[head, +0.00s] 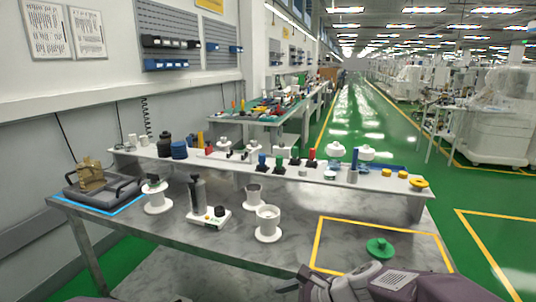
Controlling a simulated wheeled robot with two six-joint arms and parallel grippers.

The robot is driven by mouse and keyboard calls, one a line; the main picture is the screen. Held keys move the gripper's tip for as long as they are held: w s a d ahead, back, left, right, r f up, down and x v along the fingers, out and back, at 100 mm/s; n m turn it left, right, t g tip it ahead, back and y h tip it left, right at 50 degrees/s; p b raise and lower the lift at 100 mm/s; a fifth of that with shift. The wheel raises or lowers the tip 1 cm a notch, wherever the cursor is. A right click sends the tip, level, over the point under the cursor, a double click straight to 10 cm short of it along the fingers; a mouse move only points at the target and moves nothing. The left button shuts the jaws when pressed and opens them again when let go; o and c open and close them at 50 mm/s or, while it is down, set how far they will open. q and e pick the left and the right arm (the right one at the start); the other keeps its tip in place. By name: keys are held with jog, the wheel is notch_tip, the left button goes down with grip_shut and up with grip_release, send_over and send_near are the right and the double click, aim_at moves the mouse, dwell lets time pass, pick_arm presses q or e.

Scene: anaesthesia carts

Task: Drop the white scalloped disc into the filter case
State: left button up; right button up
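No white scalloped disc can be picked out for certain; small white disc-like parts (366,154) stand on the raised shelf. A green disc with a raised middle (380,247) lies on the bench inside a yellow outline. I cannot tell which part is the filter case; an open white cup on a round flange (267,223) stands mid-bench, with a smaller white cup (254,196) behind it. My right gripper (308,285) is at the bottom edge, left of and nearer than the green disc. Its fingers are partly cut off, so its opening is unclear. My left gripper is out of view.
A white shelf (225,168) with several small coloured parts runs along the back of the bench. A black-handled device (205,205) and a white flanged stand (156,197) are at left, beside a grey tray (100,192) with a tan part. The front middle of the bench is clear.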

jog(key=s+d+f+n+g+h, duration=0.2)
jog(key=s+d+f+n+h, duration=0.2)
jog(key=s+d+f+n, duration=0.4)
jog(key=s+d+f+n+g+h, duration=0.1)
jog(key=s+d+f+n+h, duration=0.2)
jog(key=d+n, duration=0.6)
notch_tip(320, 180, up, 21)
jog(key=a+n+p, duration=0.1)
jog(key=a+p, duration=0.1)
jog(key=p, duration=1.9)
jog(key=shift+a, duration=0.25)
